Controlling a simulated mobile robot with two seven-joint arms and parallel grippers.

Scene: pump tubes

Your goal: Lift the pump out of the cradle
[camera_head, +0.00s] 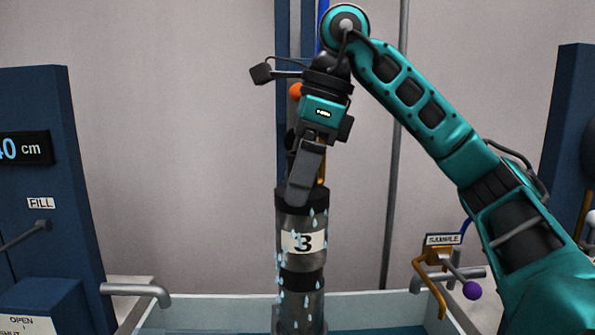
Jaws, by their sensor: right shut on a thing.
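The pump (302,270) is an upright dark grey cylinder with black bands and a white label reading 3. Blue water drops show on its side. My right gripper (303,195) points down and is shut on the pump at its top end. The pump's lower end runs down to the bottom edge of the view, so its base is hidden. I cannot make out the cradle. My left gripper is not in view.
A light-rimmed basin (380,298) lies below the pump. At left stands a blue panel (50,150) with a cm display, a FILL lever and a grey spout (140,291). At right are a SAMPLE sign (443,240) and a purple-knobbed valve (472,290).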

